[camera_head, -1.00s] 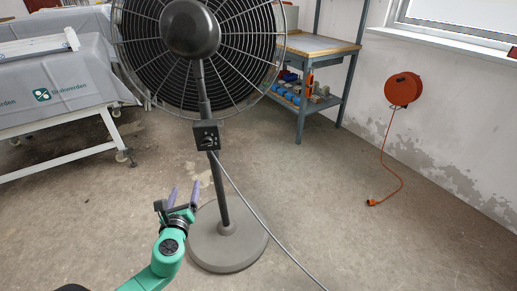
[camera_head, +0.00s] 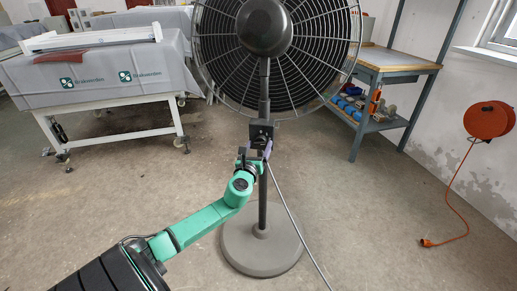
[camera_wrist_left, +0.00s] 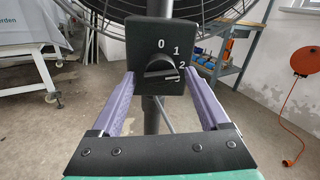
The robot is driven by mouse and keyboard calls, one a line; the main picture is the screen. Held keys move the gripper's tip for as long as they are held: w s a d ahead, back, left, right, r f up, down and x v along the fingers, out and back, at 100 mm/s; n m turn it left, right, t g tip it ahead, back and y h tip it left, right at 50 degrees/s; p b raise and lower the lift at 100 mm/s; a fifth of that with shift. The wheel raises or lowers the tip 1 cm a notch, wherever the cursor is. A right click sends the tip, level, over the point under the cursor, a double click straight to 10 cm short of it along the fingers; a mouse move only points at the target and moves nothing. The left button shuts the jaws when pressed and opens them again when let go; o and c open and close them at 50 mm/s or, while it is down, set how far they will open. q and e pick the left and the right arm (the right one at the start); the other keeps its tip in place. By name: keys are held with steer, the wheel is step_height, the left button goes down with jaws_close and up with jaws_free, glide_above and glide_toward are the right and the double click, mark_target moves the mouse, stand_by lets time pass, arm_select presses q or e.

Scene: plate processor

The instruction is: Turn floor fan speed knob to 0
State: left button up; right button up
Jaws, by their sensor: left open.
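The floor fan (camera_head: 264,28) stands upright on its round grey base (camera_head: 262,245). Its dark control box (camera_head: 261,130) is on the pole below the guard. In the left wrist view, the box (camera_wrist_left: 145,40) carries a round black knob (camera_wrist_left: 160,66). White marks 0, 1 and 2 run from its top to its right; a further mark is partly hidden. I cannot tell surely which mark the knob points at. My left gripper (camera_head: 254,152) is open at the box. Its purple fingers (camera_wrist_left: 160,84) are on either side of the knob, apart from it, with nothing held.
A cable (camera_head: 287,205) runs from the fan down to the floor. A workbench (camera_head: 395,66) stands behind on the right, and an orange cable reel (camera_head: 489,119) hangs on the wall. A covered table (camera_head: 105,85) is at the left. The floor between is clear.

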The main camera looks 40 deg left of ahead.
arm_select(q)
steer(key=shift+c, duration=0.3)
jaws_close()
